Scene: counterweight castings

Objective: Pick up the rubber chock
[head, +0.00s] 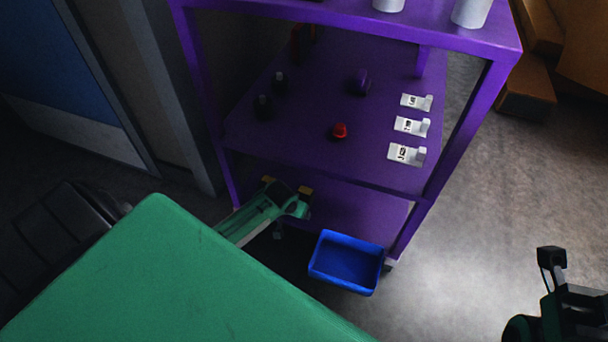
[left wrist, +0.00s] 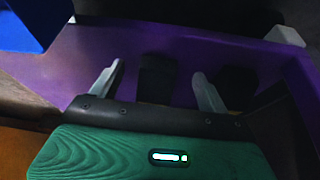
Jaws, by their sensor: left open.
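Two dark blocks with yellow at their lower ends lie on the purple lower shelf in the left wrist view. One block (left wrist: 156,75) is between my left gripper's fingers, and the other block (left wrist: 238,84) is just outside the right-hand finger. They look like rubber chocks. In the head view only yellow bits (head: 268,180) (head: 304,189) show beside my gripper. My left gripper (head: 292,202) is open over the lower shelf, its pale fingers (left wrist: 157,85) apart on either side of the first block; contact cannot be told. My right gripper (head: 553,262) is at the lower right, far from the shelf.
The purple rack's middle shelf (head: 300,120) above holds a red part (head: 340,131), dark pieces (head: 263,106) and several white labelled holders (head: 406,153). A blue bin (head: 345,264) stands by the lower shelf, close to my left gripper.

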